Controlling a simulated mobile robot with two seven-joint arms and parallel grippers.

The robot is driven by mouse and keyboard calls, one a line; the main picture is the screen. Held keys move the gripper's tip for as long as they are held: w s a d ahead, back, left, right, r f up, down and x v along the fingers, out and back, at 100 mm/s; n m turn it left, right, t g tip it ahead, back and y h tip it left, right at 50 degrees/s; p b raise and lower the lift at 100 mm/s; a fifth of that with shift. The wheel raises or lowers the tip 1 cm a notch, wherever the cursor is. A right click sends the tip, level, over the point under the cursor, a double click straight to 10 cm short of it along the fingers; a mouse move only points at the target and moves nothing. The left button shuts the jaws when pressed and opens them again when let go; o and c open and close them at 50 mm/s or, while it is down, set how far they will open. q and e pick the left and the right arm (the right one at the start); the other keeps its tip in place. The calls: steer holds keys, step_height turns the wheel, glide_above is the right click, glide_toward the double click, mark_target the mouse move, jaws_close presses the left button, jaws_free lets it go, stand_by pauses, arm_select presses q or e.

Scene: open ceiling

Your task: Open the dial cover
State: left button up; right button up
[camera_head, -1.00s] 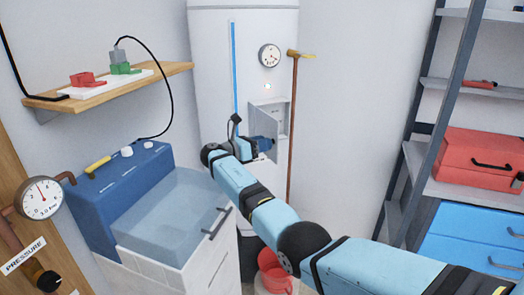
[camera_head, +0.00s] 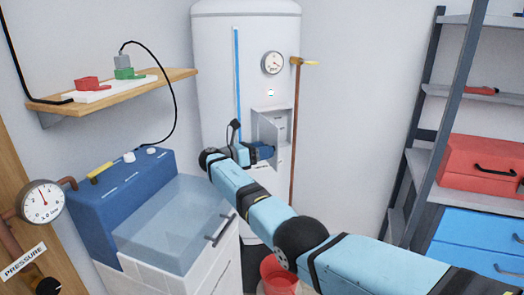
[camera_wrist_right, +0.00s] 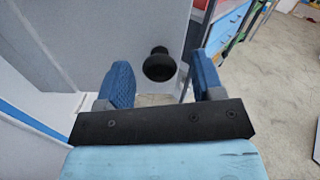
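The grey box with the dial cover (camera_head: 270,126) is on the front of the white tank in the head view. Its cover panel appears to stand out at an angle, with the recess partly visible. My right gripper (camera_head: 270,152) is at the lower part of this box, and its fingers hide some of it. In the right wrist view my right gripper (camera_wrist_right: 162,85) is open, its two blue fingers apart. A black round knob (camera_wrist_right: 159,66) lies beyond them, between the fingertips in the picture. I cannot tell whether anything touches. My left gripper is not in view.
A round gauge (camera_head: 273,63) is above the box, and a copper pipe (camera_head: 296,135) runs down to its right. A blue washing unit (camera_head: 125,200) stands at left, a red bucket (camera_head: 275,272) is low by the tank, and shelving (camera_head: 432,160) is at right.

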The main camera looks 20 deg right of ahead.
steer(key=shift+a, duration=0.1)
steer(key=a+b, duration=0.1)
steer(key=a, duration=0.2)
steer(key=a+b, duration=0.2)
steer(key=a, duration=0.2)
steer(key=a+b, duration=0.1)
steer(key=a, duration=0.3)
steer(key=shift+s+f+b, duration=0.25)
steer(key=shift+b, duration=0.1)
steer(key=shift+a+f+b, duration=0.1)
steer(key=shift+a+b, duration=0.25)
steer(key=shift+b, duration=0.3)
steer(key=shift+a+b, duration=0.6)
steer(key=shift+b, duration=0.35)
steer(key=shift+s+a+r+b, duration=0.1)
steer(key=shift+a+r+b, duration=0.15)
steer(key=shift+b, duration=0.15)
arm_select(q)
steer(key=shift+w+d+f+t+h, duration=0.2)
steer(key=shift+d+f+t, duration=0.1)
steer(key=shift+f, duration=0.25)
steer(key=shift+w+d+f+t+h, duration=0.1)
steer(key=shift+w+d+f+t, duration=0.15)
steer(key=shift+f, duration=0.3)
arm_select(e)
steer(key=shift+a+r, duration=0.1)
steer(key=shift+r, duration=0.05)
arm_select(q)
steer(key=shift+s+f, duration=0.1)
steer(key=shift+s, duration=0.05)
